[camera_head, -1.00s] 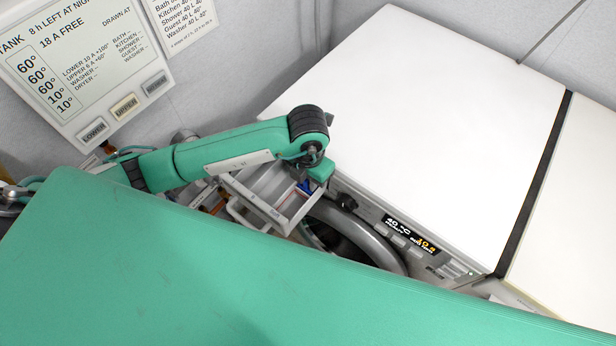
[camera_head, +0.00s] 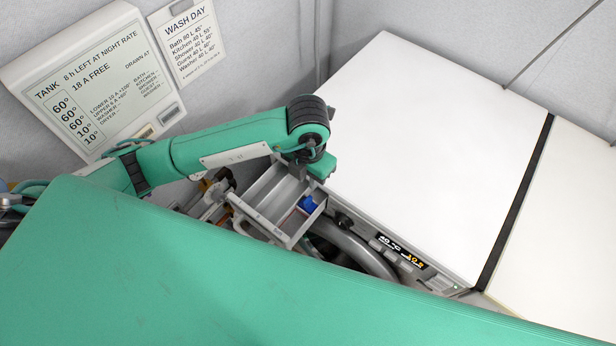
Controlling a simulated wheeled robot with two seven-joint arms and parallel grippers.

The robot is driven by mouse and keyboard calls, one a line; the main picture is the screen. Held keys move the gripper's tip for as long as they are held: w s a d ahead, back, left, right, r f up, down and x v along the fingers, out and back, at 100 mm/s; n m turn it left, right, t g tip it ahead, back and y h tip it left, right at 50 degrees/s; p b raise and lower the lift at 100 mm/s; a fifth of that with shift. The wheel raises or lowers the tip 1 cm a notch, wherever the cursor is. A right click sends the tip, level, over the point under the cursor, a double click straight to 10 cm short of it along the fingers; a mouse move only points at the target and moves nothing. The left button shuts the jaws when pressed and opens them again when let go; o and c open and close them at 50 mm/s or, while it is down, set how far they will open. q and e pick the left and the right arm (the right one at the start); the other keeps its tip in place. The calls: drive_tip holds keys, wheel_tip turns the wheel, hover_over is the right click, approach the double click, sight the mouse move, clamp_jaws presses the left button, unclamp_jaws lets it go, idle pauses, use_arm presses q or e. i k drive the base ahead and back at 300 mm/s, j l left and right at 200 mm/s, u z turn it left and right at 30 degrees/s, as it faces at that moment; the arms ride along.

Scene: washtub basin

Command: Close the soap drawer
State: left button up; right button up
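The soap drawer (camera_head: 266,210) is a light grey tray with compartments, pulled out from the front of the white washer (camera_head: 425,140). A small blue piece (camera_head: 307,204) sits in its right compartment. My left arm comes in from the left, and its gripper (camera_head: 301,172) points down at the drawer's back end, close to the washer's front edge. The wrist hides most of the fingers, so I cannot tell whether they are open or touching the drawer. My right gripper is not in view.
The washer's round door ring (camera_head: 355,248) and lit display (camera_head: 403,251) are right of the drawer. Cluttered grey and brown parts (camera_head: 212,192) stand left of it. A wall panel (camera_head: 95,80) and a paper notice (camera_head: 188,38) hang behind. My green body covers the foreground.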

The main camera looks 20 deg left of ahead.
sight(271, 205)
drive_tip(key=k+l, duration=0.65)
drive_tip(key=k, duration=0.25)
